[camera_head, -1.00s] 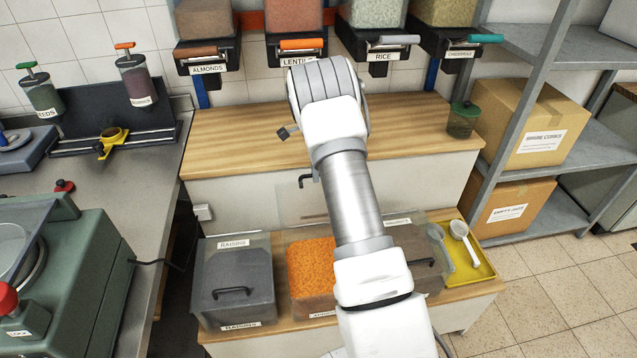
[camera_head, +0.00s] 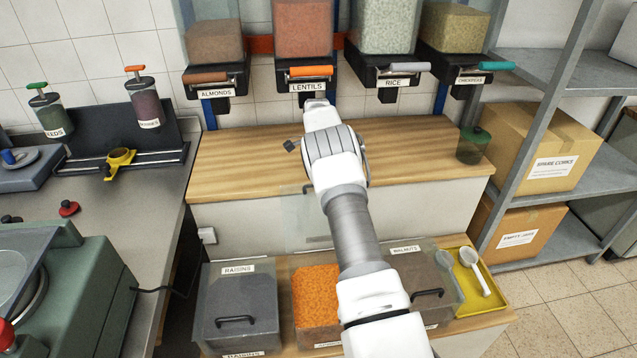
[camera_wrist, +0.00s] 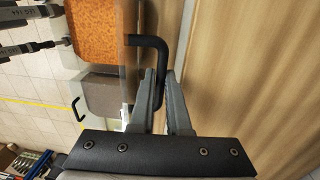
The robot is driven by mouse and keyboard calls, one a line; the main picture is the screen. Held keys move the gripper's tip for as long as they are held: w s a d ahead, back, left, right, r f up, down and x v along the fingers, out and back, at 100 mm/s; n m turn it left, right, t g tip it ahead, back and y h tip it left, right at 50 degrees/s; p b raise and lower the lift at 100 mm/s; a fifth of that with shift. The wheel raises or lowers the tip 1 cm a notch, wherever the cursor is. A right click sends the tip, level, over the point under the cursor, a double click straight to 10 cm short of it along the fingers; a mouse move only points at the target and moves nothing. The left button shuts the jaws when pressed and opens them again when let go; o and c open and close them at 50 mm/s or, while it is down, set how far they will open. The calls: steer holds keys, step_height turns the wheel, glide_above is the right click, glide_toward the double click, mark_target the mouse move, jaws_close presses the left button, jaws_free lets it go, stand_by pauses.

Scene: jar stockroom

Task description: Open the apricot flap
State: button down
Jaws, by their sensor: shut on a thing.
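The apricot bin is the middle one of the low bins, with orange contents (camera_head: 316,291); its front label is mostly hidden. Its clear flap (camera_head: 297,222) stands raised above the bin, partly behind my arm. In the wrist view the flap (camera_wrist: 124,60) is nearly edge-on, and its black handle (camera_wrist: 149,42) sticks out from it. My gripper (camera_wrist: 160,80) is shut on the handle's bar, one finger on each side. In the head view my arm hides the gripper. The orange contents also show in the wrist view (camera_wrist: 95,28).
The raisins bin (camera_head: 236,306) on the left and walnuts bin (camera_head: 425,285) on the right are closed. A yellow tray (camera_head: 490,300) with scoops lies at the right. A wooden counter (camera_head: 240,150) is behind the flap. Dispensers, including lentils (camera_head: 303,30), hang above.

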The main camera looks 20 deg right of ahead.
steer(key=shift+s+f, duration=0.1)
steer(key=shift+f, duration=0.15)
steer(key=c, duration=0.9)
jaws_free()
steer(key=shift+r, duration=0.1)
steer(key=shift+r, duration=0.55)
step_height(320, 180, up, 3)
steer(key=shift+r, duration=0.2)
steer(key=s+d+r, duration=0.4)
steer(key=s+d, duration=0.1)
steer(key=s+d+r, duration=0.2)
steer(key=s+d, duration=0.1)
steer(key=shift+s+r, duration=0.2)
steer(key=shift+r, duration=0.05)
